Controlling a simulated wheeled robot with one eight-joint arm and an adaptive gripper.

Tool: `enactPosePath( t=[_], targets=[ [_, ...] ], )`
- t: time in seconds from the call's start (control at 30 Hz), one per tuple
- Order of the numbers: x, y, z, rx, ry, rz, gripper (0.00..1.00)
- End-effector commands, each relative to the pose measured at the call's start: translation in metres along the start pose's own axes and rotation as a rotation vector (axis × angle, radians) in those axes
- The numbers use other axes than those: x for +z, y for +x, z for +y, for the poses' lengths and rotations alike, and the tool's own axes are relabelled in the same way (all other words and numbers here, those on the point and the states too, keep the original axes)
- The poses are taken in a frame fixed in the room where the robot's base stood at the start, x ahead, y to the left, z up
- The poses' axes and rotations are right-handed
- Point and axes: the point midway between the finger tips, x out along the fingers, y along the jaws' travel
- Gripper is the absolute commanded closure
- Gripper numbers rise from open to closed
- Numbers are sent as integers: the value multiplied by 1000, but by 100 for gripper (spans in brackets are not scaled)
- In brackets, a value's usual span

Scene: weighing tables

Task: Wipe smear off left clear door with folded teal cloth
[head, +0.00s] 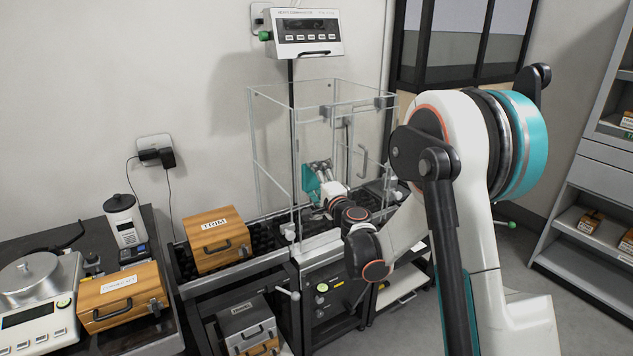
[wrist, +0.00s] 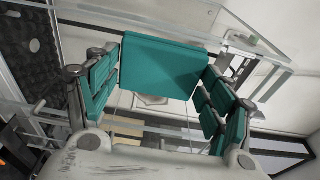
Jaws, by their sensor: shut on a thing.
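My gripper (head: 319,172) is shut on the folded teal cloth (head: 309,182), inside the outline of the clear enclosure. In the wrist view the cloth (wrist: 164,66) is a flat teal square between the teal-padded fingers of my gripper (wrist: 162,82). The left clear door (head: 269,150) is a see-through panel at the left of the enclosure, left of the cloth. I cannot tell whether the cloth touches it. I cannot make out the smear in either view.
The clear enclosure has thin frame posts (head: 294,175) close to my arm. A scale display (head: 305,32) is mounted above it. A wooden box (head: 217,240) stands left of the enclosure, and another wooden box (head: 120,295) is further left beside a balance (head: 40,300). Open floor shows at the lower right.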

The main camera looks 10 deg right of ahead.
Motion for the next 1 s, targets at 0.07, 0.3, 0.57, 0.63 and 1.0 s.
enactPosePath(
  t=[0.07,0.3,0.57,0.63,1.0],
  targets=[
    [0,0,0,0,0,0,45],
    [0,4,0,0,0,0,45],
    [1,8,0,0,0,0,45],
    [1,10,0,0,0,0,45],
    [2,16,0,0,0,0,45]
  ],
)
